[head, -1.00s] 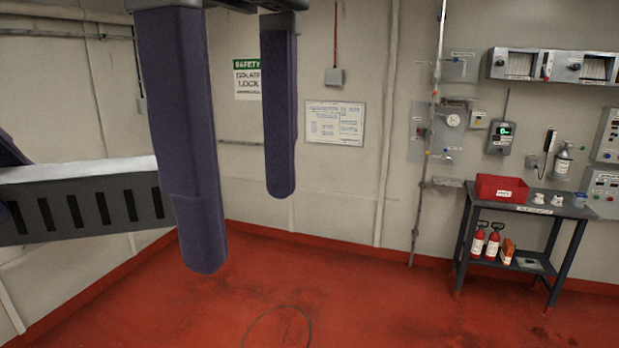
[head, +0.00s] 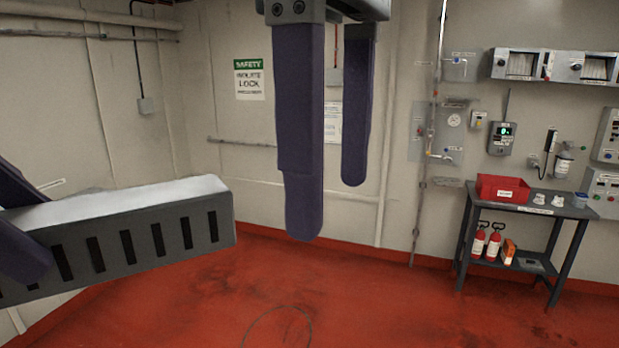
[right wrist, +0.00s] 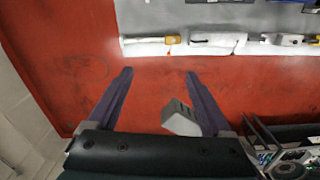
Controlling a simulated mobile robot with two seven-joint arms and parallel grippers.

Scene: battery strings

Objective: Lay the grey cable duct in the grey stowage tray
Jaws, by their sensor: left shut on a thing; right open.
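The grey cable duct (head: 150,242), slotted along its side and pale on top, is held in the air at the left of the head view, tilted with its right end higher. My left gripper (head: 24,222) is shut on it; its left end is out of frame. My right gripper (head: 330,208) hangs open and empty to the right of the duct, fingers pointing down. In the right wrist view its fingers (right wrist: 158,76) are spread, with a small grey block (right wrist: 180,119) near one finger, possibly the duct's end. I cannot make out the grey stowage tray.
A dark bench (head: 545,210) with a red bin (head: 502,188) stands by the right wall, bottles on its lower shelf. The red floor (head: 360,300) is clear in the middle. The right wrist view shows a grey surface (right wrist: 200,14) with white bundles, and a dark rack (right wrist: 262,135).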

